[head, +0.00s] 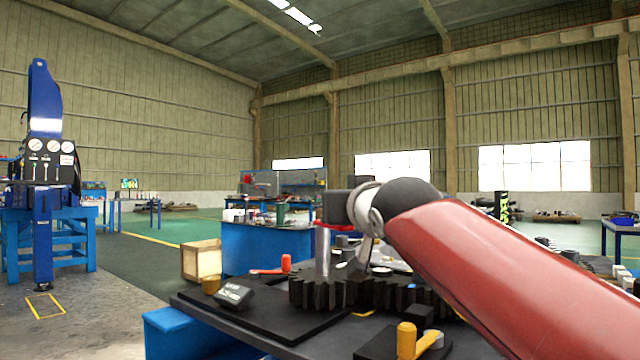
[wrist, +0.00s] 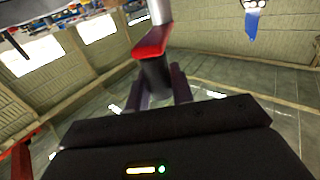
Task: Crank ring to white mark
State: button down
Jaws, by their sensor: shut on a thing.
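A red crank arm (wrist: 152,42) sits on top of a silver post (wrist: 160,10) in the wrist view. My gripper (wrist: 158,88) is shut on this handle, with one finger on each side. In the head view the silver post (head: 322,256) stands beside a black toothed ring (head: 375,290) on the dark bench. I cannot make out the white mark.
A wooden crate (head: 201,260) stands on the floor behind. A blue press (head: 44,180) stands far left. The floor between is open.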

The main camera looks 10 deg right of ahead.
jog(key=shift+w+d+r+n+y+p, duration=0.15)
jog(key=shift+d+n+y+p, duration=0.4)
jog(key=shift+y+p, duration=0.35)
jog(key=shift+w+d+p, duration=0.55)
jog(key=shift+d+p, duration=0.3)
jog(key=shift+w+d+p, duration=0.5)
jog(key=shift+d+p, duration=0.3)
jog(key=shift+w+d, duration=0.15)
jog(key=shift+w, duration=0.05)
jog(key=c, duration=1.3)
grip_release()
jog(key=shift+o, duration=0.2)
jog(key=s+d+b, duration=0.1)
jog(key=s, duration=0.6)
jog(key=shift+s+b, duration=0.35)
jog(key=shift+b, duration=0.05)
jog(key=shift+d, duration=0.1)
